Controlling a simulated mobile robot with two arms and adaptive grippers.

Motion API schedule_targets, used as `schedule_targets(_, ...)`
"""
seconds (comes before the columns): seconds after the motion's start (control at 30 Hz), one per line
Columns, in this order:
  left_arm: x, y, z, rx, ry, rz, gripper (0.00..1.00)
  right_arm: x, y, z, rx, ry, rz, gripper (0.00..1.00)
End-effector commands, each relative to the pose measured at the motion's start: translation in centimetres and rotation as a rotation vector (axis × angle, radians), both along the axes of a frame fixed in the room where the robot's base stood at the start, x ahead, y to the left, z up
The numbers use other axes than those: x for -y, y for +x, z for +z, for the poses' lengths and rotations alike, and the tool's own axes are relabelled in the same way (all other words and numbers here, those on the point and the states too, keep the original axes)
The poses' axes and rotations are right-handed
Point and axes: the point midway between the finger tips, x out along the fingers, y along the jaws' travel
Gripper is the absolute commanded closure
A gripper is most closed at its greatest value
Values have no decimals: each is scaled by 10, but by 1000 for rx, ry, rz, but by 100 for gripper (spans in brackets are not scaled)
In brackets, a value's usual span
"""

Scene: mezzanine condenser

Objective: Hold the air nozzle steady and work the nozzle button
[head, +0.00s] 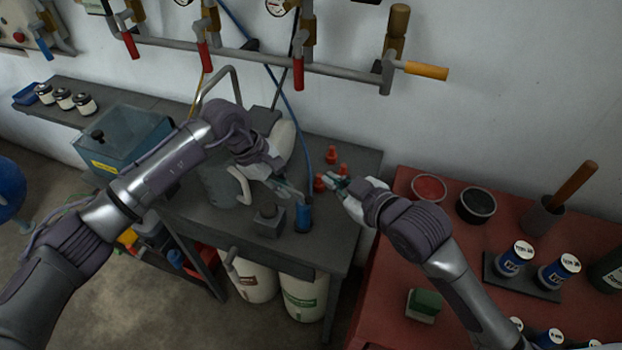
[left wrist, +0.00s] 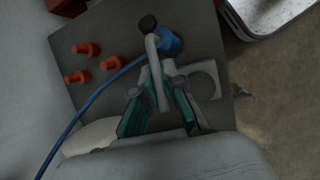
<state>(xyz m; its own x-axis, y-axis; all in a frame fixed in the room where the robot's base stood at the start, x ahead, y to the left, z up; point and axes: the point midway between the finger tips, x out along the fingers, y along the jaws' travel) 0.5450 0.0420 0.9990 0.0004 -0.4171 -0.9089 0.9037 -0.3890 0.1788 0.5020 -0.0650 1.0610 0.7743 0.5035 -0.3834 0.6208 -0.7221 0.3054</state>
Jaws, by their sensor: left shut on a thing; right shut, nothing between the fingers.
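The air nozzle has a blue body (head: 303,216) and stands near the front right of the grey bench, with a blue hose at it. In the left wrist view its blue body (left wrist: 172,43) shows beside a grey tube (left wrist: 152,58) and a black round end (left wrist: 148,23), which may be the button. My left gripper (head: 290,191) is shut on the nozzle; its teal fingers (left wrist: 157,95) lie either side of the grey tube. My right gripper (head: 333,183) is shut and empty, just right of the nozzle and apart from it. The exact grip is partly hidden in the head view.
Orange-red fittings (head: 331,156) stand behind the nozzle. A grey block (head: 268,220) is close on its left. The blue hose (head: 303,140) runs up to the wall pipes (head: 250,52). A red table (head: 400,285) with jars lies to the right.

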Motion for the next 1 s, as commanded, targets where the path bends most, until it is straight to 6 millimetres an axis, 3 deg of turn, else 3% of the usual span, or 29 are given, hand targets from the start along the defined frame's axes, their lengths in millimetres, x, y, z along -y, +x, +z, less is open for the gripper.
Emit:
schedule_targets(0.03, 0, 0, 0, 1, 0, 0, 88, 0, 0, 0, 0, 0, 0, 100)
schedule_targets(0.2, 0, 0, 0, 1, 0, 0, 62, 0, 0, 0, 0, 0, 0, 100)
schedule_targets(0.57, -2, 1, 5, 2, -1, 1, 62, 0, 0, 0, 0, 0, 0, 100)
schedule_targets(1.0, -37, 1, 81, 4, 0, 1, 62, 0, 0, 0, 0, 0, 0, 100)
